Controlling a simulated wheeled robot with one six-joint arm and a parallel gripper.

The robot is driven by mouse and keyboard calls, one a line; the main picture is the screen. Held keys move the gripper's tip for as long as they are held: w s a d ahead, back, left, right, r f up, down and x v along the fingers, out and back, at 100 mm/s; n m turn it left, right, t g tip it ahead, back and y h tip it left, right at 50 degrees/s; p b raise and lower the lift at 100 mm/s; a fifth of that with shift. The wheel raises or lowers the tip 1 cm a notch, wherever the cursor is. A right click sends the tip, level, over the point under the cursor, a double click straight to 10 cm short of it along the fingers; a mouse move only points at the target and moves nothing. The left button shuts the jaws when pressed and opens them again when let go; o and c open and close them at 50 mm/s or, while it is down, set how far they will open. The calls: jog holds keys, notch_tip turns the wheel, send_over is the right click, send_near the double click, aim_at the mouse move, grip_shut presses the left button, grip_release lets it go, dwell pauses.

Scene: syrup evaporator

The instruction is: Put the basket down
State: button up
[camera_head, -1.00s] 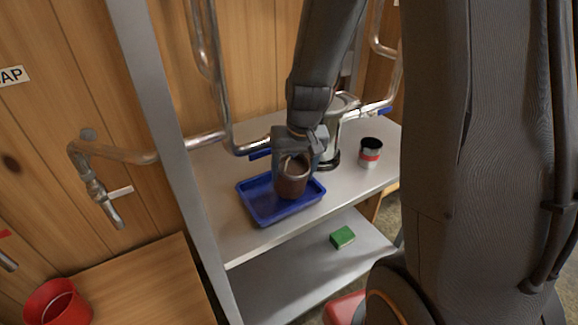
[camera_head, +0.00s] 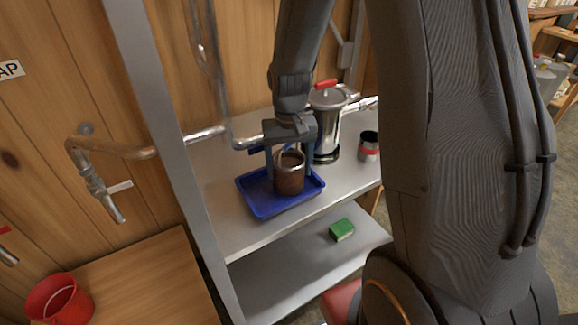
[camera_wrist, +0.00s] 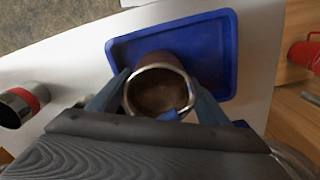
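The basket (camera_head: 289,180) is a brown cup-shaped vessel with a metal rim. It stands upright in the blue tray (camera_head: 262,207) on the upper shelf, and the wrist view shows it (camera_wrist: 158,92) from above with dark contents. My gripper (camera_head: 290,172) is directly over it, pointing down. The two fingers are spread on either side of the basket, with a narrow gap visible at each side in the head view. The underside of the basket is hidden.
A metal pot with a red handle (camera_head: 328,120) stands close behind and right of the tray. A dark cup with a red band (camera_head: 369,147) is farther right. A steel post (camera_head: 165,150) and pipes flank the shelf. A green sponge (camera_head: 341,230) lies on the lower shelf.

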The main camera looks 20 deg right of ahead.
jog(key=shift+o, duration=1)
notch_tip(320, 180, up, 12)
jog(key=b, duration=0.2)
jog(key=shift+b, duration=0.4)
jog(key=s+a+f+n, duration=0.1)
jog(key=s+f, duration=0.2)
jog(key=s, duration=0.3)
jog(key=s+a+f+n+t, duration=0.1)
jog(key=s+f, duration=0.3)
jog(key=s, duration=0.2)
jog(key=shift+f, duration=0.2)
